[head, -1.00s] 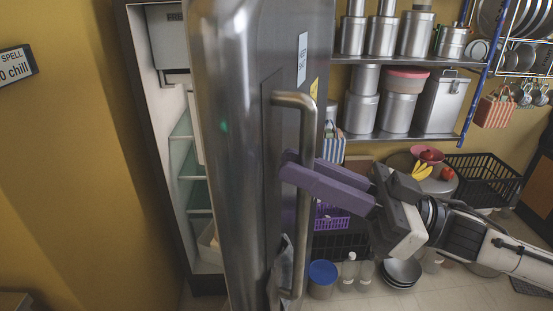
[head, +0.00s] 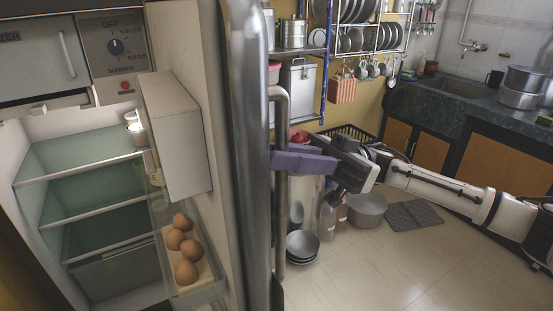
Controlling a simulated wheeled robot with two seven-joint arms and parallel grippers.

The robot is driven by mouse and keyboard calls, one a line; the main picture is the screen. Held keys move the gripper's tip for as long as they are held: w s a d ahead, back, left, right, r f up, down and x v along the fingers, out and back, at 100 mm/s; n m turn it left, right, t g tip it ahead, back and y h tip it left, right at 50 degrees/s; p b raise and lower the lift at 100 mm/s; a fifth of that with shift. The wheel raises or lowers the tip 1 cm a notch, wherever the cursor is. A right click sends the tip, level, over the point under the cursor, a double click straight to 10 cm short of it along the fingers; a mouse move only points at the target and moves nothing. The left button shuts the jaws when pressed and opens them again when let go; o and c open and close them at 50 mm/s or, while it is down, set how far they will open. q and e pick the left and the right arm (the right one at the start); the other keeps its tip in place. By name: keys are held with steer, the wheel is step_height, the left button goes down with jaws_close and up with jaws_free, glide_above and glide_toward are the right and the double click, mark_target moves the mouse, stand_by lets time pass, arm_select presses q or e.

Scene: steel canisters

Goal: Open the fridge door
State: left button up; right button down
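The fridge door (head: 248,130) stands wide open, seen almost edge-on in the head view, with its inner side facing left. Its vertical metal handle (head: 281,215) is on the right, outer side. My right gripper (head: 286,160) has its purple fingers on either side of the handle's middle and appears closed on it; the far finger is partly hidden. The fridge interior (head: 95,165) shows at left, with glass shelves and a dial panel (head: 118,45). My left gripper is out of view.
Several eggs (head: 187,272) sit in the door's lower shelf. Steel bowls (head: 302,246) and a pot (head: 368,209) stand on the floor right of the door. Open tiled floor (head: 390,265) lies at the front right. A counter (head: 470,110) runs behind.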

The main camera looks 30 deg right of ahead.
steer(key=shift+d, duration=0.2)
steer(key=c, duration=2)
jaws_free()
steer(key=b+v, duration=0.2)
steer(key=v, duration=0.8)
steer(key=shift+f, duration=0.15)
steer(key=shift+d, duration=0.15)
